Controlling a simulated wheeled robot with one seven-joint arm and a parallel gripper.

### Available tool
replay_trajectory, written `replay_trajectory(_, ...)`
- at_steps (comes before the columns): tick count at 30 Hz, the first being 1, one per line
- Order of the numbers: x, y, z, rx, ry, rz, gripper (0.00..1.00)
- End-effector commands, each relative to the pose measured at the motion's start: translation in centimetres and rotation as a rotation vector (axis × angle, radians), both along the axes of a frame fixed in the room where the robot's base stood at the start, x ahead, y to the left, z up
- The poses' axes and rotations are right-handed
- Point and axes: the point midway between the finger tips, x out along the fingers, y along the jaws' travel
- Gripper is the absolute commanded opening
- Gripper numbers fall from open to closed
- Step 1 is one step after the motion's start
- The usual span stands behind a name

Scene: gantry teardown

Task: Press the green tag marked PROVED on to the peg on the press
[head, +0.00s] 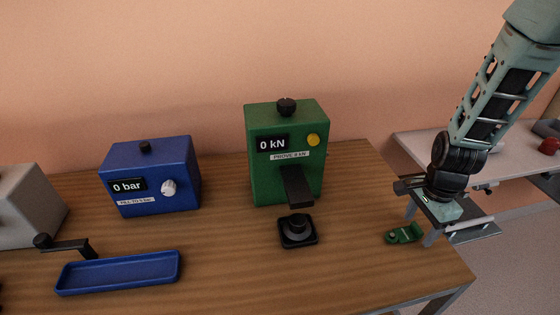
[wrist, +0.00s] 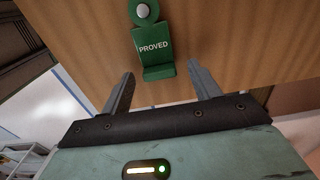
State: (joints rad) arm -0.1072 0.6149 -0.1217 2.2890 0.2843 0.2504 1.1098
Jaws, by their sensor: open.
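The green tag marked PROVED (head: 404,233) lies on the wooden table near its right edge. In the wrist view the tag (wrist: 153,48) shows its white lettering, a round end with a pale centre and a raised lip at the near end. My gripper (wrist: 160,82) is open and empty, its two fingers apart on either side of the tag's near end and short of it. The green press (head: 262,180) stands at the back of the table, reading 0 kN and labelled PROVE 8 kN. A black knob-like peg (head: 286,106) is on its top.
A black base with a round pad (head: 297,231) sits in front of the press. A blue box (head: 150,178) reading 0 bar, a blue tray (head: 118,273) and a grey box (head: 30,207) are to the left. The table between the pad and tag is clear.

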Motion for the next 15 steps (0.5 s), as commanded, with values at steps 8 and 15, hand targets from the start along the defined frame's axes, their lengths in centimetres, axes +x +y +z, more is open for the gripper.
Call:
replay_trajectory(8, -0.01, 0.00, 0.05, 0.000, 0.000, 0.000, 0.09)
replay_trajectory(15, -0.01, 0.01, 0.36, 0.000, 0.000, 0.000, 0.08)
